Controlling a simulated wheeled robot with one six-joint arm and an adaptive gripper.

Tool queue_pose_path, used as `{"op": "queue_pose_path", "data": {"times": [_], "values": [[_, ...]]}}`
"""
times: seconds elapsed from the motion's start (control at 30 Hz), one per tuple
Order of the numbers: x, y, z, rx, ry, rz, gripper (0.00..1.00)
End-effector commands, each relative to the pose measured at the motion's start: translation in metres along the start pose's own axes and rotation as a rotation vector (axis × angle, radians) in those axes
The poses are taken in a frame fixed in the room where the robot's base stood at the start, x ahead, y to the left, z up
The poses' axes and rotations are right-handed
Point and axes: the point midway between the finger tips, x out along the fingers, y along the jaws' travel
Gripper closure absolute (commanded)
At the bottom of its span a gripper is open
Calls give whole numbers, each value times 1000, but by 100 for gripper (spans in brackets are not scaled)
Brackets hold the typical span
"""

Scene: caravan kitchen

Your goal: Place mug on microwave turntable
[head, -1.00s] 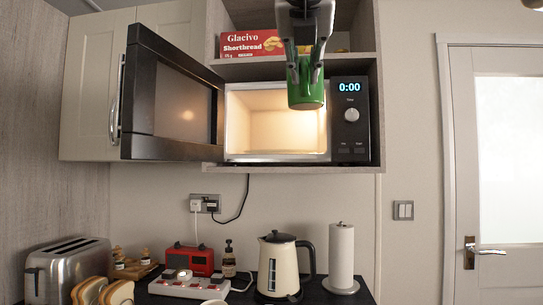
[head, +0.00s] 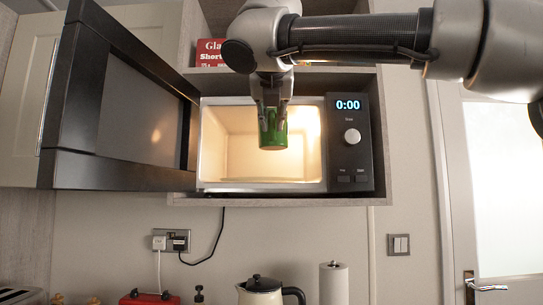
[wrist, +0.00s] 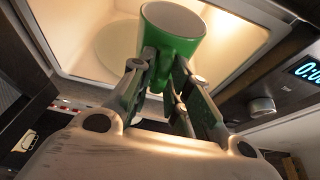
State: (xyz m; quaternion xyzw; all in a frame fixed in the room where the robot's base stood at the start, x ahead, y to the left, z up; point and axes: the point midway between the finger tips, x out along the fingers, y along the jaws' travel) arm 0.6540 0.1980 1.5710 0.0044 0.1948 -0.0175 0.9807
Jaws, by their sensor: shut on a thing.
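A green mug (head: 273,134) with a pale inside is held by my gripper (head: 271,112) in front of the open microwave (head: 348,180). In the wrist view the mug (wrist: 172,48) shows its pale opening, and my gripper (wrist: 160,82) is shut on it. The microwave's interior is lit and looks empty in the head view. The turntable (wrist: 118,42) shows in the wrist view as a pale round plate beyond the mug. I cannot tell from the head view whether the mug is past the opening's front edge.
The microwave door (head: 125,110) stands wide open to the left. A red shortbread box (head: 210,52) sits on the shelf above. A control panel with a knob (head: 352,136) is right of the opening. A kettle (head: 262,291) and paper roll (head: 333,284) stand below.

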Motion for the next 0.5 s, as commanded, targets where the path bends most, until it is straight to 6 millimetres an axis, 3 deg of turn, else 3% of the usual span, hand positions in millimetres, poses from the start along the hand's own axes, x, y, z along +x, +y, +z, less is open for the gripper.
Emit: {"op": "queue_pose_path", "data": {"times": [0.2, 0.5], "values": [[47, -1, 20, 2, -2, -4, 100], [82, 0, 34, 1, -2, -1, 100]]}}
